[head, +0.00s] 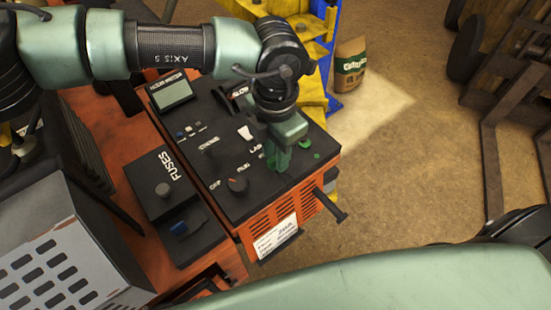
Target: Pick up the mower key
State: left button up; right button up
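My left arm comes in from the left across the top. Its gripper (277,163) points down over the right part of the black mower control panel (215,195), near green round parts on the panel (305,143). I cannot tell whether its fingers are open or shut, or whether they touch anything. No mower key can be clearly made out; the gripper hides part of the panel. An orange-marked rotary knob (237,184) sits near the OFF label. My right gripper is not in view.
The orange mower body (270,215) carries the panel, with a dark lever (329,203) sticking out at its right. A grey perforated box (60,250) is at lower left. Yellow and blue metalwork and a bag (349,65) stand behind.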

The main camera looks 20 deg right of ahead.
pick_arm(q)
grip_shut()
jog(key=shift+r, duration=0.15)
